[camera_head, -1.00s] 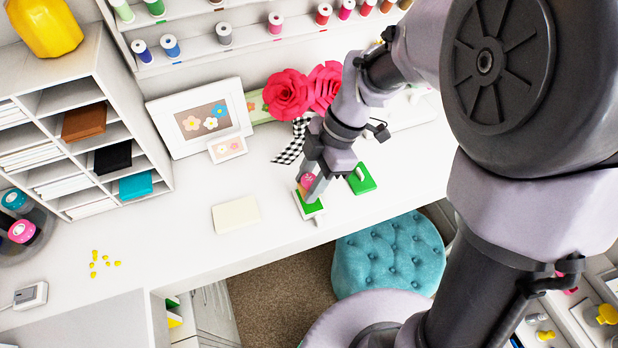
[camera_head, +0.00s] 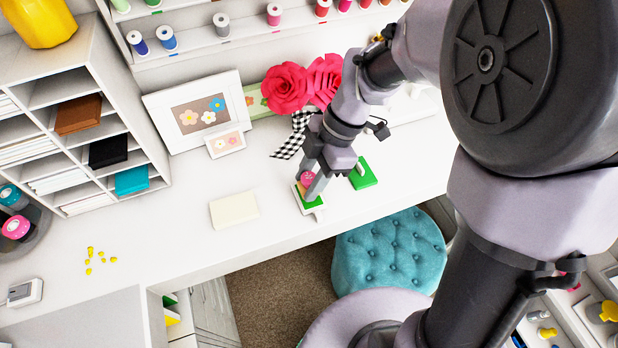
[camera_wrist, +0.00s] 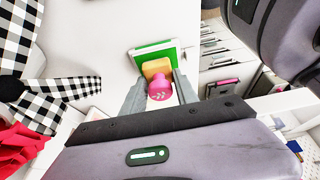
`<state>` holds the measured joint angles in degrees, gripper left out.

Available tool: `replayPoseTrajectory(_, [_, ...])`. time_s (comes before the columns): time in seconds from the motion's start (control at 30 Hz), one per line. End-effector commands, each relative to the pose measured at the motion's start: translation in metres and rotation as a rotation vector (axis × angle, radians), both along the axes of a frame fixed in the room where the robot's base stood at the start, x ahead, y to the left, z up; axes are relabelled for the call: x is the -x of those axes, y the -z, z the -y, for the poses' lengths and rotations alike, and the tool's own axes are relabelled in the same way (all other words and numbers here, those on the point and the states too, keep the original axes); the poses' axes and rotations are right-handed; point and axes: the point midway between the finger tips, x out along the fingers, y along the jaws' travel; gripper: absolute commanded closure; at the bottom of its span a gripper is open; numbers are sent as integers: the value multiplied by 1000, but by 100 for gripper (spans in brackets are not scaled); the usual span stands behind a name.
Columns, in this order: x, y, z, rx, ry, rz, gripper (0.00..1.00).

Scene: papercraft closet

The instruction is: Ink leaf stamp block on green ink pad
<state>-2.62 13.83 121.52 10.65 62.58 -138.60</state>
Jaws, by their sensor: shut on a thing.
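The leaf stamp block has a pink round knob (camera_wrist: 160,86) with a pale leaf mark and a tan base (camera_wrist: 155,68). My gripper (camera_wrist: 162,80) is shut on it, one finger on each side. In the head view the stamp (camera_head: 307,177) is partly hidden by my gripper (camera_head: 312,186). The green ink pad, with a white rim, lies under or just beyond the stamp in the wrist view (camera_wrist: 153,48) and below my gripper in the head view (camera_head: 312,203). I cannot tell whether the stamp's underside touches the pad.
A second green piece (camera_head: 364,177) with a white part lies right of the pad. A cream block (camera_head: 234,209) lies to the left. Red paper roses (camera_head: 288,90) and a framed picture (camera_head: 197,112) stand behind. The desk's front edge is close, with a teal stool (camera_head: 390,252) below.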

Motion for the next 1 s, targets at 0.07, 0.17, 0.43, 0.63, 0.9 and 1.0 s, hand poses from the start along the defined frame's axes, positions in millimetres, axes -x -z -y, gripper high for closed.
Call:
replayPoseTrajectory(0.07, [0, 2, 0, 0, 0, 0, 100])
replayPoseTrajectory(0.17, [0, 4, 0, 0, 0, 0, 100])
replayPoseTrajectory(0.43, [0, 10, 0, 0, 0, 0, 100])
replayPoseTrajectory(0.63, [0, 14, 0, 0, 0, 0, 100])
replayPoseTrajectory(0.9, [0, 13, 0, 0, 0, 0, 100])
replayPoseTrajectory(1.0, [0, 14, 0, 0, 0, 0, 100])
